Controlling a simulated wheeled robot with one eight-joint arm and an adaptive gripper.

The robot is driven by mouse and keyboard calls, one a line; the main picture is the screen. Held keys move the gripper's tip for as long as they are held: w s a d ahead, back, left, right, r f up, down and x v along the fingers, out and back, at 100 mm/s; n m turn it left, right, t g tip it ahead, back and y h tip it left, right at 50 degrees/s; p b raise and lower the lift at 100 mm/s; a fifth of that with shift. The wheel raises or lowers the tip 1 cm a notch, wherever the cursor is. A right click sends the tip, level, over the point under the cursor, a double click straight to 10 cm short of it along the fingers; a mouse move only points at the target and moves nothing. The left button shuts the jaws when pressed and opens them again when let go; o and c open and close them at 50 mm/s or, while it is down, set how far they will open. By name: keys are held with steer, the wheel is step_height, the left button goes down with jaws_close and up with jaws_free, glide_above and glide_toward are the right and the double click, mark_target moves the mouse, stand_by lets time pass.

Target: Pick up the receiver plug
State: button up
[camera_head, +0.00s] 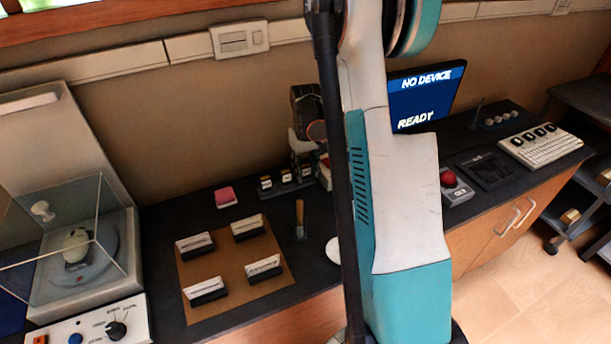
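I cannot make out for sure which thing is the receiver plug. Several small dark pieces with pale, yellowish tops (285,177) stand in a row near the back of the dark counter, left of my arm. A pink block (225,197) lies to their left. A small brown-handled upright piece (300,213) stands in front of them. My arm's white and teal link crosses the middle of the view and hides part of the counter. I cannot pick out my gripper's fingers.
A brown mat (210,312) holds several labelled card holders. A clear case (62,240) and a knob panel (95,325) are at left. A dark device (306,108) stands by the wall. A screen (428,95) reads "NO DEVICE" and "READY". A red-button box (453,187) and keyboard (541,147) are at right.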

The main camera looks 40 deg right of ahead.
steer(key=c, duration=0.6)
steer(key=shift+r, duration=0.15)
